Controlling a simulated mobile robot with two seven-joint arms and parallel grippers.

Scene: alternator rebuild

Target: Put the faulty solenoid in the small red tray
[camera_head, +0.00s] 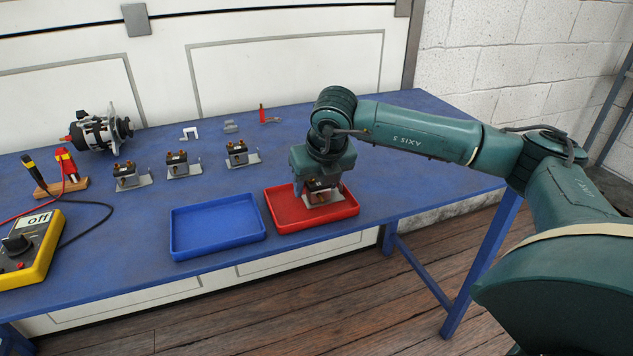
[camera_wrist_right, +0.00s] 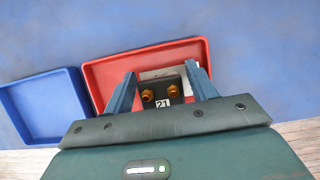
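A solenoid (camera_head: 319,191), dark with copper-coloured terminals and a pale mounting plate, is in the small red tray (camera_head: 285,225), toward its right side. In the right wrist view the solenoid (camera_wrist_right: 162,94) bears the number 21, and the red tray (camera_wrist_right: 104,75) lies around it. My right gripper (camera_head: 320,184) points down over the tray. Its two fingers (camera_wrist_right: 161,80) stand on either side of the solenoid, with narrow gaps showing, so it looks open. The fingertips are partly hidden in the head view. My left gripper is out of view.
A blue tray (camera_head: 217,250) stands empty left of the red one. Solenoids stand in a row behind: left (camera_head: 127,176), middle (camera_head: 180,165), right (camera_head: 238,154). An alternator (camera_head: 96,132) and a yellow tester (camera_head: 30,250) reading "off" are at left. The table's right end is clear.

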